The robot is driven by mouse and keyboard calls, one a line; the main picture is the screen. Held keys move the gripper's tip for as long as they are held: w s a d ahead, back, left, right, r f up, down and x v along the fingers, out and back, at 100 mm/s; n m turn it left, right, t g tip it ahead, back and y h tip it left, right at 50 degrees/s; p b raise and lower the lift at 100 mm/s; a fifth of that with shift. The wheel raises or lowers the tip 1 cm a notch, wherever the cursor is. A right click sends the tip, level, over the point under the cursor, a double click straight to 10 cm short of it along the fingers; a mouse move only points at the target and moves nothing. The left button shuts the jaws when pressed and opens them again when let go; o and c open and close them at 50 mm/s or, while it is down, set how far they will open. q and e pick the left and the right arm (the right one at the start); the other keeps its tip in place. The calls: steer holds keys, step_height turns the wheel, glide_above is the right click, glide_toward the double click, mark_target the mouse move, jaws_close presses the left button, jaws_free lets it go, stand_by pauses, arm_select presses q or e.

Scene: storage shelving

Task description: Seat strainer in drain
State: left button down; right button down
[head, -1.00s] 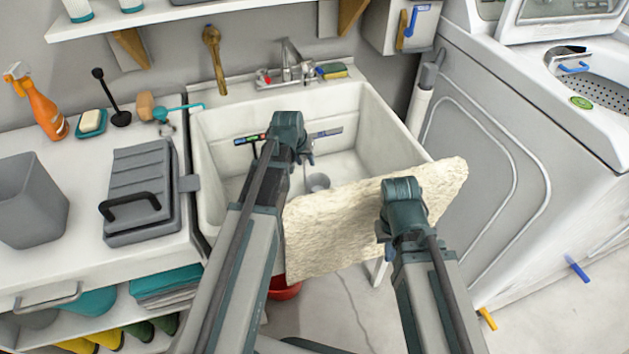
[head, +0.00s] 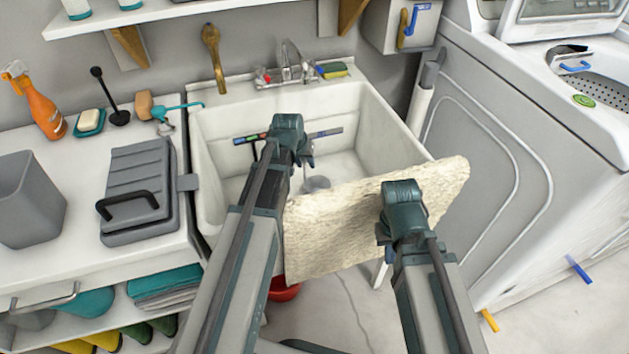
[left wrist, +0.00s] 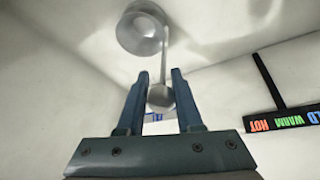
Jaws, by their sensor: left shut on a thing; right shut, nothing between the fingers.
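The metal strainer (head: 317,183) is a round grey cup low in the white sink basin. In the left wrist view the strainer (left wrist: 142,30) has a thin stem ending in a round knob. My left gripper (head: 307,154) reaches down into the basin; in the left wrist view my left gripper (left wrist: 159,92) has its fingers closed on the knob. The drain is not clearly visible, and I cannot tell whether the cup sits in it. My right gripper (head: 384,238) is shut and empty, in front of the cream textured sheet at the sink's front.
The sink (head: 222,205) has a faucet (head: 291,62) at the back. The cream sheet (head: 335,235) covers part of its front. A temperature label strip (left wrist: 295,118) is on the basin wall. A washer (head: 490,170) stands to the right, a counter (head: 85,215) to the left.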

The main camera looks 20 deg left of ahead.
arm_select(q)
steer(key=shift+f, duration=0.15)
steer(key=shift+c, duration=2.4)
jaws_free()
steer(key=p+v, duration=1.2)
steer(key=v, duration=0.2)
steer(key=shift+p, duration=0.3)
steer(key=shift+w, duration=0.1)
